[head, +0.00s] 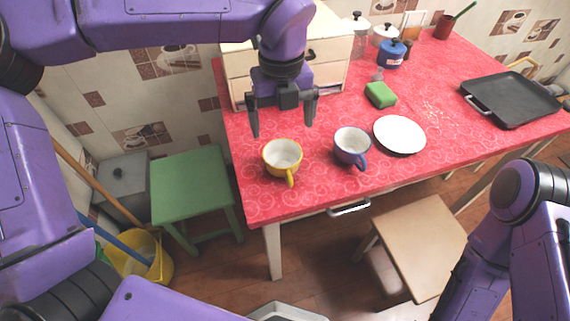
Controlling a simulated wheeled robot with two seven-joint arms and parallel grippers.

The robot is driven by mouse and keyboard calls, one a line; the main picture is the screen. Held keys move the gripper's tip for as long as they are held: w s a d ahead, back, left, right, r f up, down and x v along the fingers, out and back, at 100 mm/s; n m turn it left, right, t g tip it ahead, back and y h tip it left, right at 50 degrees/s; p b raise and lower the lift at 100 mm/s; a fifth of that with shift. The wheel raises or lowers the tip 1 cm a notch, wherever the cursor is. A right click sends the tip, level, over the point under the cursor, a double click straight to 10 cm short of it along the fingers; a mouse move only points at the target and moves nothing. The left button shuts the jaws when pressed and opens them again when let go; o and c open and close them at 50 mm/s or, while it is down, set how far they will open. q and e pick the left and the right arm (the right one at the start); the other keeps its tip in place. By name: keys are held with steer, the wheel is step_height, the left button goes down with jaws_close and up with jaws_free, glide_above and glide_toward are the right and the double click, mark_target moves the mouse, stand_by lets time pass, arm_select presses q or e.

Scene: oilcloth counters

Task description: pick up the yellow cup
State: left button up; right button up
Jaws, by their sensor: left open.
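The yellow cup (270,161) stands upright on the red oilcloth table near its front left corner. Its inside is white and empty, and its handle points toward the front edge. My left gripper (283,124) is open and empty, fingers pointing down, above and slightly behind the yellow cup. It is apart from the cup. My right arm shows at the lower right, but its gripper is out of the picture.
A purple cup (351,149) stands right of the yellow one, beside a white plate (399,135). A green sponge (380,95), a blue pot (391,55) and a black tray (511,98) lie farther off. A white drawer cabinet (325,62) stands behind my left gripper.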

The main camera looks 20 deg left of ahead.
mark_target(283, 153)
arm_select(q)
steer(key=f, duration=1.1)
steer(key=shift+w, duration=0.2)
steer(key=c, duration=0.8)
steer(key=shift+o, duration=0.2)
steer(key=shift+r, duration=0.15)
